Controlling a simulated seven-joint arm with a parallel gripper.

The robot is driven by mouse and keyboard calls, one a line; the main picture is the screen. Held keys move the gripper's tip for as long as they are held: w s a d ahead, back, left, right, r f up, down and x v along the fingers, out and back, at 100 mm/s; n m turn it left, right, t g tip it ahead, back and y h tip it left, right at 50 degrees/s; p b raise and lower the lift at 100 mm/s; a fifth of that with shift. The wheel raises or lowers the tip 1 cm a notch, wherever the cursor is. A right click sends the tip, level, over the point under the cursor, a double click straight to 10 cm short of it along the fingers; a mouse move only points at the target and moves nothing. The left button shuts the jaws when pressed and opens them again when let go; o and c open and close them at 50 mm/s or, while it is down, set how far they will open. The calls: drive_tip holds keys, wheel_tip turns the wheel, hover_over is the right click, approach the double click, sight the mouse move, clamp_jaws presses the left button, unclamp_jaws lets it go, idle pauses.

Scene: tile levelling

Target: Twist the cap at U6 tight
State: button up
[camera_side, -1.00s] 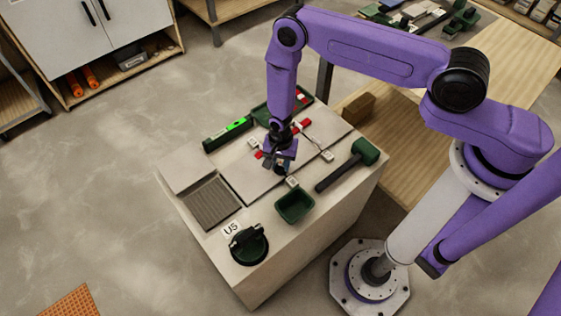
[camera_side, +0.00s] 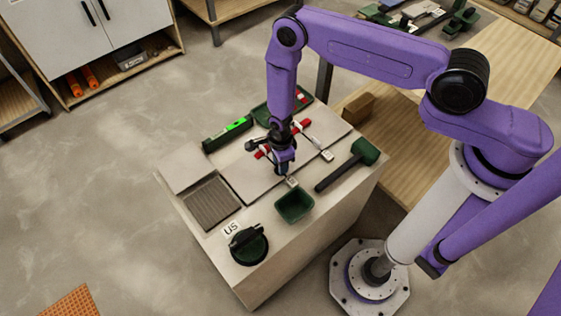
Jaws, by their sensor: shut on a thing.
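My gripper (camera_side: 282,169) points down over the joint between the pale tiles (camera_side: 250,172) on the block-like bench. Its jaws are shut on a small cap, which the fingers mostly hide. A small white tag (camera_side: 292,181) lies just in front of the jaws; its writing is too small to read. Red levelling pieces (camera_side: 301,126) show behind the gripper, along the tile joints. Another white tag (camera_side: 327,155) lies to the right. I cannot read which one marks U6.
A green open box (camera_side: 294,204) stands in front of the gripper. A dark mallet (camera_side: 347,165) lies to the right. A level with a bright green strip (camera_side: 228,132) lies at the back left. A dark green round suction lifter (camera_side: 248,245) sits at the front corner.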

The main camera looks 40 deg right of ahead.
drive_tip(key=shift+m, duration=1.3)
drive_tip(key=o, duration=1.1)
drive_tip(key=shift+c, duration=0.2)
wheel_tip(320, 180, up, 18)
drive_tip(key=shift+f, duration=0.25)
